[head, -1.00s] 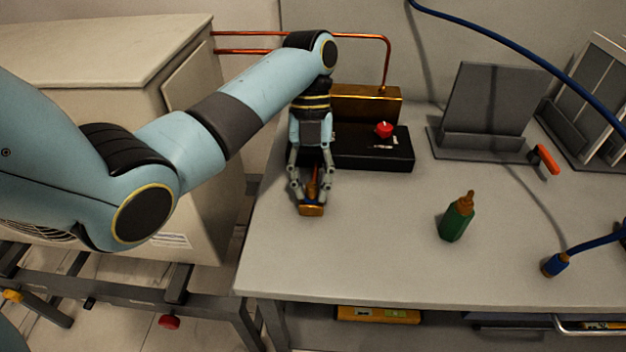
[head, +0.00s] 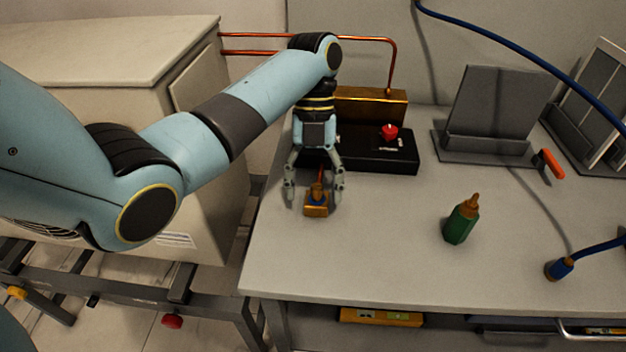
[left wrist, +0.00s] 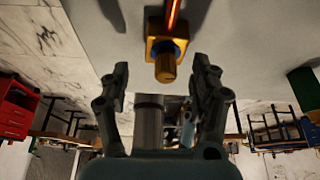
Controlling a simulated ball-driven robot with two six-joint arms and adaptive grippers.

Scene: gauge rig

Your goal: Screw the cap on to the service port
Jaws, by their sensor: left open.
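The service port is a small brass block (head: 316,210) on the bench, with a blue ring and a copper tube behind it. A brass cylindrical piece, which looks like the cap (left wrist: 165,68), stands on the blue ring in the left wrist view. I cannot tell how tightly it sits. My left gripper (head: 314,193) is open, pointing down, with one finger on each side of the port. In the left wrist view its fingertips (left wrist: 160,70) are clear of the brass piece. My right gripper is out of view.
A black box with a red knob (head: 390,131) and a brass bar (head: 370,105) stand behind the port. A green bottle (head: 461,221), a blue hose end (head: 559,269) and a grey stand (head: 488,110) are to the right. The bench front is clear.

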